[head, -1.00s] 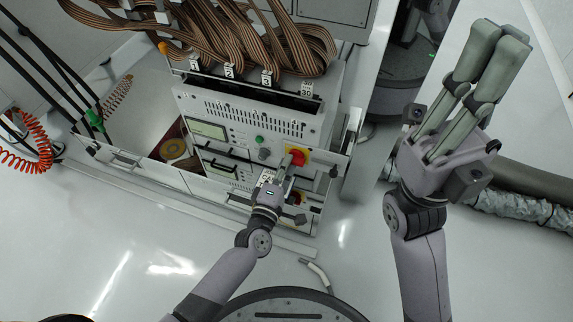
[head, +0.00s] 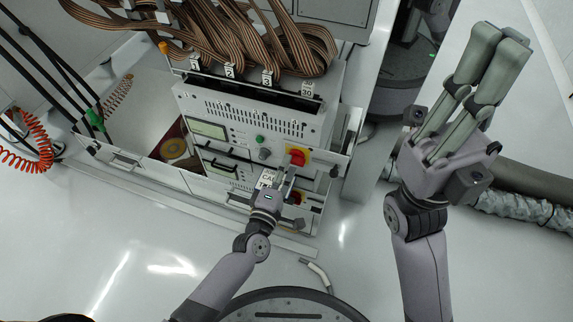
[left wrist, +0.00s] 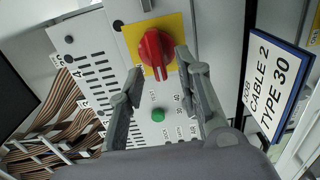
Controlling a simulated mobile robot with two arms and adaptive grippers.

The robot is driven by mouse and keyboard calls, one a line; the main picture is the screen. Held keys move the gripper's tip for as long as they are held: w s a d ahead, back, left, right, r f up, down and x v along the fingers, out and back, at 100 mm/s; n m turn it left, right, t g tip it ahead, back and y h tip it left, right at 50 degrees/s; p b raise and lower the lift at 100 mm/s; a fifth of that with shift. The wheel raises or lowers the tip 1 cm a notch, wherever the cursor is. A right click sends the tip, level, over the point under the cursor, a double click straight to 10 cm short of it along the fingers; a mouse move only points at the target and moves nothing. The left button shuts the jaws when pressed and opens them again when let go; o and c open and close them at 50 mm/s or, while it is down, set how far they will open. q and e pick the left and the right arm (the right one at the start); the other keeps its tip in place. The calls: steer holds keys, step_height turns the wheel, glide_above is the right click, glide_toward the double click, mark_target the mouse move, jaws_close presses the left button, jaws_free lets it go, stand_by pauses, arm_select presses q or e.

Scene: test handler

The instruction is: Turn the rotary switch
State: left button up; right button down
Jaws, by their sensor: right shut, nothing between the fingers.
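The rotary switch is a red knob on a yellow plate (head: 298,157), on the upper right of the grey panel in the head view. In the left wrist view the red knob (left wrist: 155,50) lies just beyond the fingertips. My left gripper (head: 288,174) is just below the switch in the head view. In the left wrist view the left gripper (left wrist: 160,76) is open and empty, its fingers either side of the line to the knob. Contact with the knob cannot be told. My right gripper (head: 502,40) is raised at the right, shut and empty, far from the panel.
A green button (left wrist: 158,115) sits beside the switch. A second red switch (head: 298,198) is on the lower panel, partly hidden by my left gripper. A cable label (left wrist: 278,82) stands close to the left gripper. Brown ribbon cables (head: 230,40) cover the top of the cabinet.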

arm_select(q)
steer(key=v, duration=1.1)
steer(key=shift+w+r, duration=0.1)
